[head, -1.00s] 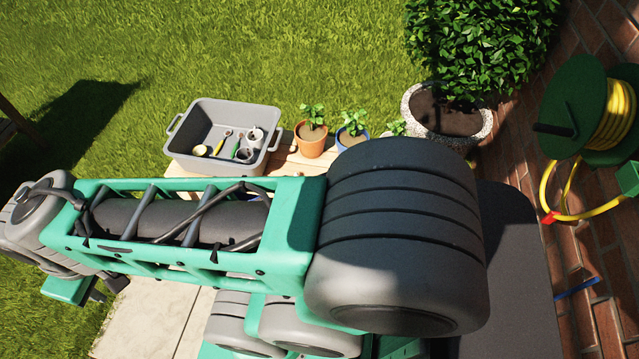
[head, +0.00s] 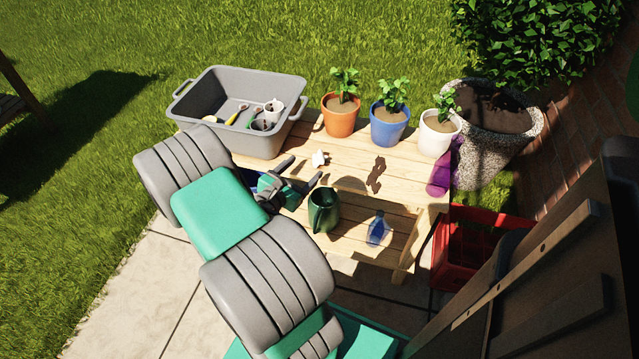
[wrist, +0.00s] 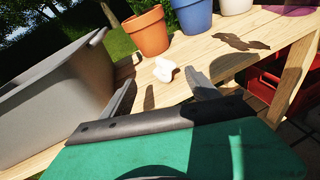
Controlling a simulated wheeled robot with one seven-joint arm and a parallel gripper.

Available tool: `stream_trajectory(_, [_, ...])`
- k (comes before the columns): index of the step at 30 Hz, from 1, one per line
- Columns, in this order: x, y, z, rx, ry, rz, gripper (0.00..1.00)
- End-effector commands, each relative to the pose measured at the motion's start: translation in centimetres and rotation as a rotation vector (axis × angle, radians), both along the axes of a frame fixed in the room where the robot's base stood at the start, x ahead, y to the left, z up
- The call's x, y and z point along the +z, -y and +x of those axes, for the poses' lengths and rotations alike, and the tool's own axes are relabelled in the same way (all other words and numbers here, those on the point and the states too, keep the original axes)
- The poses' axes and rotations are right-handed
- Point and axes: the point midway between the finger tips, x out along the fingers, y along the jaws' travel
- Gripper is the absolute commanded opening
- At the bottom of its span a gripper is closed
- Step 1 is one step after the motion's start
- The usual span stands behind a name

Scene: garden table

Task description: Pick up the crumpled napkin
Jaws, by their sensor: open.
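My gripper (head: 302,172) is open and empty over the near left part of the table, short of the napkin. Its two fingers also show in the wrist view (wrist: 160,90), spread apart.
A grey tub (head: 238,118) with tools and cups stands at the left. Orange (head: 340,118), blue (head: 389,127) and white (head: 437,136) pots line the back. A red crate (head: 468,250) is at right.

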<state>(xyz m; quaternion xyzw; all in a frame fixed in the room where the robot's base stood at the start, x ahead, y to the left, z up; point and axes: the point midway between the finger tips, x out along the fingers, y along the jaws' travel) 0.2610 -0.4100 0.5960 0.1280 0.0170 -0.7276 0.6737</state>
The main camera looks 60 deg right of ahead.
Motion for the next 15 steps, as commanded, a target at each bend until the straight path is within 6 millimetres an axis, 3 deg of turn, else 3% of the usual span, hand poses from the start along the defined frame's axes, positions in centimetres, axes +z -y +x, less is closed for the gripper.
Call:
stream_trajectory(1, [-1.4,0.3,-0.5,0.022,-0.079,-0.026,0.70])
stream_trajectory(4, [-1.3,1.2,-0.9,0.044,-0.155,-0.053,0.70])
stream_trajectory(15, [-2.3,7.0,-1.3,0.042,-0.152,-0.055,0.70])
